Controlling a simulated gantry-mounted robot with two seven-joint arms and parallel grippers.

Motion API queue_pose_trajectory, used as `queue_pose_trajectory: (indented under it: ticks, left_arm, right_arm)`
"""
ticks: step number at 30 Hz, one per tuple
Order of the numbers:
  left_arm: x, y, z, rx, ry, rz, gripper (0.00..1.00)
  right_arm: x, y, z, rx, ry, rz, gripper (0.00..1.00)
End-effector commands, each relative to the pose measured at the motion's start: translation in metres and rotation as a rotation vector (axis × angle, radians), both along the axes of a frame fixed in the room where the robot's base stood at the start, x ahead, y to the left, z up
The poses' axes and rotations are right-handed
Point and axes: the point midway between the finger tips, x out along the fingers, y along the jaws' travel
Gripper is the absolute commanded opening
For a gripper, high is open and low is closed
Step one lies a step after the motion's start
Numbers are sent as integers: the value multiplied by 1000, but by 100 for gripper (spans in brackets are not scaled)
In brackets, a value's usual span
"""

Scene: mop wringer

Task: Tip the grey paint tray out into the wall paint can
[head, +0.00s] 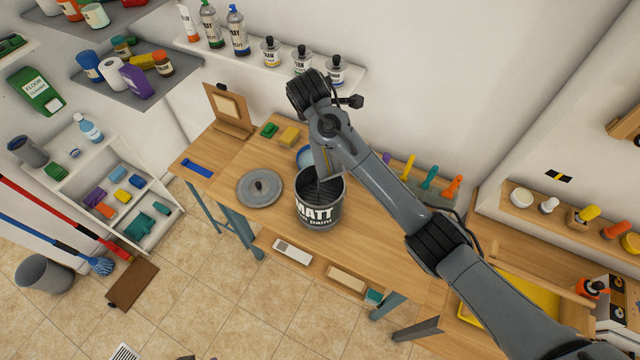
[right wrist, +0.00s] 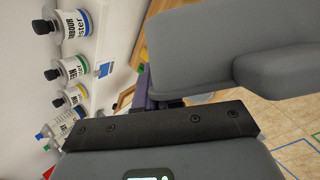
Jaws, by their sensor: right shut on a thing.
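The wall paint can (head: 318,212), dark with white MATT paint lettering, stands upright and open on the wooden workbench. My right gripper (head: 324,176) points down over the can's mouth. It is shut on what appears to be the grey paint tray (head: 318,190), a dark ridged piece showing at the can's mouth. Most of the tray is hidden by the gripper and rim, so its tilt and any contents cannot be told. In the right wrist view large grey shapes and a dark bolted plate block the fingertips. My left gripper is not in view.
A grey round lid (head: 261,187) with a dark knob lies left of the can. A blue-white container (head: 305,156) is partly hidden behind it. A yellow sponge (head: 289,136) and green block (head: 270,130) lie further back.

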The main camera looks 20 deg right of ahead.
Motion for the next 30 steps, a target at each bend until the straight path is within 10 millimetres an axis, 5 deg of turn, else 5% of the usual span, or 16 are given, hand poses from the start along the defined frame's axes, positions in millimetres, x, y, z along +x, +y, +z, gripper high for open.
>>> queue_pose_trajectory:
  ticks: [8, 19, 30]
  left_arm:
    - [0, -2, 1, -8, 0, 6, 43]
    - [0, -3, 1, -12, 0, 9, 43]
    - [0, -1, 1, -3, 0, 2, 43]
  right_arm:
    - [0, 16, 2, -73, 1, 8, 0]
    - [0, -49, -6, 195, -1, 4, 0]
    - [1, -60, -7, 236, -2, 1, 0]
